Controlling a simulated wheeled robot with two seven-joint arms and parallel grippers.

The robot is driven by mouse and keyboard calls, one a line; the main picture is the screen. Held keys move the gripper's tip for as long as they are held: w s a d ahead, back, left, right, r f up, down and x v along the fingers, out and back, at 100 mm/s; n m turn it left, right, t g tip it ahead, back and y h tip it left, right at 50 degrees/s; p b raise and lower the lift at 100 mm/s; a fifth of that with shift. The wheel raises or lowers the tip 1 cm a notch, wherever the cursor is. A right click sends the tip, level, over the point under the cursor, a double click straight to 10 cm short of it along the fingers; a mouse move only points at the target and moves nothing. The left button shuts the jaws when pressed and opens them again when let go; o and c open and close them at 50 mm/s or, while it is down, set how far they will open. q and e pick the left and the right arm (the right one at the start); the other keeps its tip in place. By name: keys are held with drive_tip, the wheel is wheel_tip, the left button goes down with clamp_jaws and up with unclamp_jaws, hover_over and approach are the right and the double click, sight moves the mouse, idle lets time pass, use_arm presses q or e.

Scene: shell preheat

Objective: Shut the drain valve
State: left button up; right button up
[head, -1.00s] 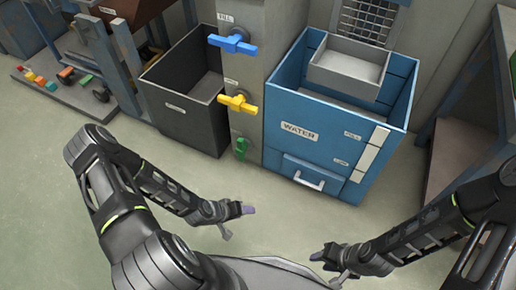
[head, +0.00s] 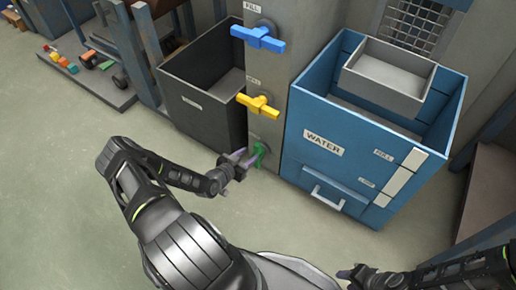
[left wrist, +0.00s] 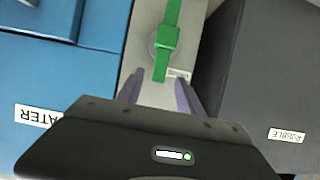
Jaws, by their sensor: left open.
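The green valve handle (head: 260,151), the lowest on the grey column, is largely clear in the left wrist view (left wrist: 166,42), where it runs lengthwise along the column. Its label is too small to read. My left gripper (head: 243,158) is open just in front of the green handle.
Above are a yellow valve (head: 258,104) and a blue valve (head: 258,38), both crosswise. A blue WATER tank (head: 325,147) stands right of the column, a dark RUBBLE bin (head: 200,118) left. The floor in front is clear.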

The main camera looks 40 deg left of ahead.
sight(256, 150)
use_arm(q)
drive_tip(key=b+x, duration=0.2)
drive_tip(key=x, duration=0.4)
drive_tip(key=shift+f, duration=0.2)
drive_tip(key=shift+w+f, duration=0.1)
drive_tip(key=shift+w, duration=0.45)
clamp_jaws()
idle(0.8)
